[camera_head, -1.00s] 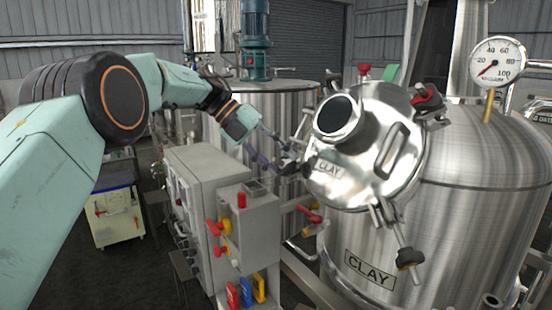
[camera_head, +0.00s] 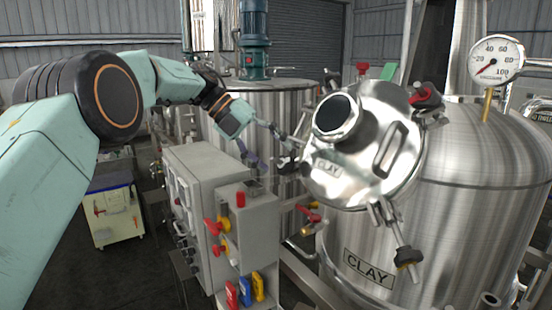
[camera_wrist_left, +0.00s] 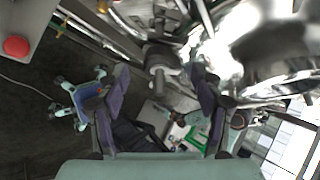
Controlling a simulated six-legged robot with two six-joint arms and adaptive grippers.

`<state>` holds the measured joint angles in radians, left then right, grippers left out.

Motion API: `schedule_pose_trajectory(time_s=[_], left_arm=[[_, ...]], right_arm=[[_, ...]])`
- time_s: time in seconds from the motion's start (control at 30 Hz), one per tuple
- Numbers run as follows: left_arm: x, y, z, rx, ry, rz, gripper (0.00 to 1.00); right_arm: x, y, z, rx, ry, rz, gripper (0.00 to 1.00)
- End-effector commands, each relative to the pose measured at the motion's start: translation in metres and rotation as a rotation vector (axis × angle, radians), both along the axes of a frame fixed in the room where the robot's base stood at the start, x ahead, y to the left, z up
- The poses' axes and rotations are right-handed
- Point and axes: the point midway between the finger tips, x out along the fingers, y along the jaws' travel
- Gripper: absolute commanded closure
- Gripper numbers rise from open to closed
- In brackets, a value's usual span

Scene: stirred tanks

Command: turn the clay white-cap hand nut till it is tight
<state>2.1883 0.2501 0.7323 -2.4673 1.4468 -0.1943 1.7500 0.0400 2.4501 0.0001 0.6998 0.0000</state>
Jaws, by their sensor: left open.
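The clay tank (camera_head: 450,215) stands at the right of the head view with its round steel lid (camera_head: 400,185) tilted towards me. A dark hand nut (camera_head: 287,163) sits at the lid's left edge, close to my left gripper; its cap colour is too small to tell. In the left wrist view a grey, stubby knob (camera_wrist_left: 160,58), seemingly this nut, lies ahead of and between the fingertips. My left gripper (camera_head: 268,145) is open, and its spread fingers (camera_wrist_left: 160,82) show in the wrist view with nothing held. Contact cannot be told. My right gripper is not seen.
A grey control box (camera_head: 205,170) with red and yellow handles stands below my left arm. A second tank (camera_head: 265,105) with a blue-green motor is behind.

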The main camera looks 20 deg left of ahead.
Motion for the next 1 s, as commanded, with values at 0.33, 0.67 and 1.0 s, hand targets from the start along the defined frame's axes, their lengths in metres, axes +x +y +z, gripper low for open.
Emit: schedule_pose_trajectory(time_s=[0.33, 0.67, 1.0], left_arm=[[-0.008, 0.036, 0.035, 0.001, 0.0, 0.002, 0.34], [-0.01, 0.042, 0.04, 0.002, 0.002, 0.0, 0.34], [-0.01, 0.04, 0.037, -0.014, 0.009, 0.001, 0.34]], right_arm=[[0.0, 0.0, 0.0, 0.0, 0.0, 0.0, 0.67], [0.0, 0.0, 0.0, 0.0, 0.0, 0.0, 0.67], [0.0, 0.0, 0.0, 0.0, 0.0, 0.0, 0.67]])
